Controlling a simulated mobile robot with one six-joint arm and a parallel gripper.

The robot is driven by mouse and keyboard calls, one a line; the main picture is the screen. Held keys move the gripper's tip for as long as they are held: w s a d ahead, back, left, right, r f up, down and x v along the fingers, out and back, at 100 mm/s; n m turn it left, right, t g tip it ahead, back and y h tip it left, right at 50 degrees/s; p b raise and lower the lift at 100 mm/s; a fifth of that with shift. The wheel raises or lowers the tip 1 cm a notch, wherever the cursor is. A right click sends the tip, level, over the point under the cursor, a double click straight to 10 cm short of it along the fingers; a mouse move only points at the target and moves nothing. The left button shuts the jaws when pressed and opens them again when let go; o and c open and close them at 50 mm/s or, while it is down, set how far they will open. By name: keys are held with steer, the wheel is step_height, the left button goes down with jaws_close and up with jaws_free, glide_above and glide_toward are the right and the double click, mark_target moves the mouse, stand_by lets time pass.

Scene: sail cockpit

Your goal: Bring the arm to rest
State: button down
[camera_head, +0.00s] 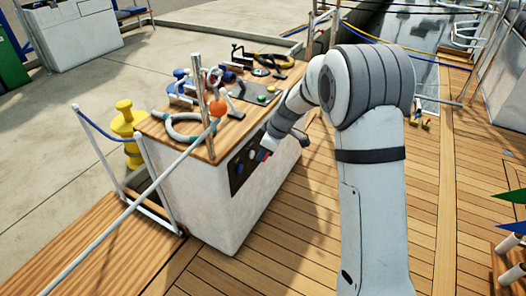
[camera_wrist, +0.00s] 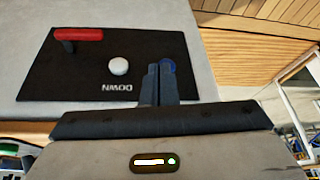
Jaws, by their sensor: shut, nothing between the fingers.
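My arm (camera_head: 372,150) reaches from the right side of the head view toward the white console (camera_head: 215,205). My gripper (camera_head: 264,153) is low at the console's side, close to a black control panel (camera_head: 240,165). In the wrist view my gripper (camera_wrist: 159,72) is shut and empty, its fingertips together in front of the panel (camera_wrist: 90,85). A blue button (camera_wrist: 169,65) is partly hidden behind the fingertips. I cannot tell whether they touch it. A white round knob (camera_wrist: 118,66) and a red handle (camera_wrist: 78,35) are also on the panel, with lettering reading "DOWN".
The console's wooden top (camera_head: 205,140) holds several tools and fittings. A yellow bollard (camera_head: 126,130) stands at left. The wooden deck (camera_head: 300,235) in front of the console is clear.

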steer(key=shift+r, duration=0.15)
steer(key=s+d+r+m+h+p, duration=0.1)
steer(key=s+d+r+m+p, duration=0.4)
steer(key=s+r+p, duration=0.5)
steer(key=s+d+r+m+t+h+p, duration=0.1)
steer(key=s+d+r+m+p, duration=0.4)
steer(key=s+r+p, duration=0.5)
steer(key=s+d+r+m+h+p, duration=0.2)
steer(key=s+d+r+m+p, duration=0.3)
steer(key=r, duration=1.8)
steer(key=s+d+p, duration=0.4)
steer(key=s+p, duration=0.1)
steer(key=shift+s+t+h+p, duration=0.3)
steer(key=shift+t+h+p, duration=0.1)
